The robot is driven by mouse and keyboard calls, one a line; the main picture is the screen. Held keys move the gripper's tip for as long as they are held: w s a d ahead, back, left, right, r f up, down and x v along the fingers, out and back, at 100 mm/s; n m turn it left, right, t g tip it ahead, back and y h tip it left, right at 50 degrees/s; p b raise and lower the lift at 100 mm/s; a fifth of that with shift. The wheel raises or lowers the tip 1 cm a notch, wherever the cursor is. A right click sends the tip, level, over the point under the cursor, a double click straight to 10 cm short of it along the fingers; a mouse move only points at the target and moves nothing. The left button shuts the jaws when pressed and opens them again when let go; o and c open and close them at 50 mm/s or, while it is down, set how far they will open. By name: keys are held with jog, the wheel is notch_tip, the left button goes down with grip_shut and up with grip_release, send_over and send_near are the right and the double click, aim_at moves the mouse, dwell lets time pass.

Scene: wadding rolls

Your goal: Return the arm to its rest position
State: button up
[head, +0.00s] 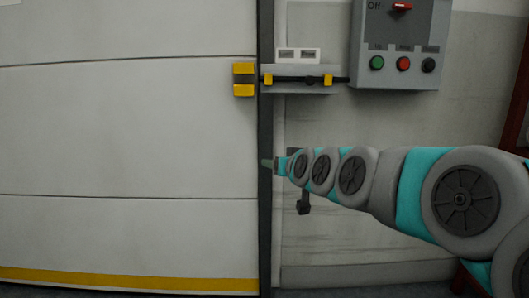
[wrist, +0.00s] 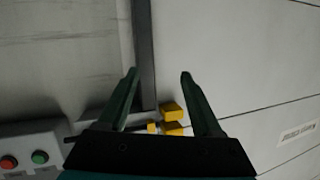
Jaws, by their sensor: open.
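My arm reaches in from the right in the head view, stretched toward the door's edge. My gripper (wrist: 158,88) shows in the wrist view with its two green fingers spread apart and nothing between them but the view of the door edge behind. In the head view, my gripper (head: 268,163) is small and seen from the side, in front of the dark vertical door post. It is below the yellow latch blocks.
A large pale panel door (head: 130,120) with a yellow bottom stripe fills the left. Yellow blocks (head: 244,80) and a bolt bracket (head: 300,80) sit at its edge. A grey control box (head: 400,45) with a red switch and green, red and black buttons hangs upper right.

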jog(key=s+d+f+g+h+p, duration=0.15)
jog(key=s+f+g, duration=0.35)
jog(key=s, duration=0.5)
jog(key=s+d+f+g, duration=0.2)
jog(key=s+d+f, duration=0.1)
jog(key=s+f, duration=0.55)
jog(key=s+d+f+g+h, duration=0.15)
jog(key=s+f+g, duration=0.35)
jog(key=s, duration=0.6)
jog(key=s+d+f+g, duration=0.2)
jog(key=s, duration=0.6)
jog(key=s+d+f+m+g+h, duration=0.1)
jog(key=s+d+f, duration=0.1)
jog(key=s, duration=0.5)
jog(key=shift+s+d+m+g+p, duration=0.2)
jog(key=shift+s+m+g+p, duration=0.1)
jog(key=shift+s+g+p, duration=0.1)
jog(key=shift+w, duration=0.1)
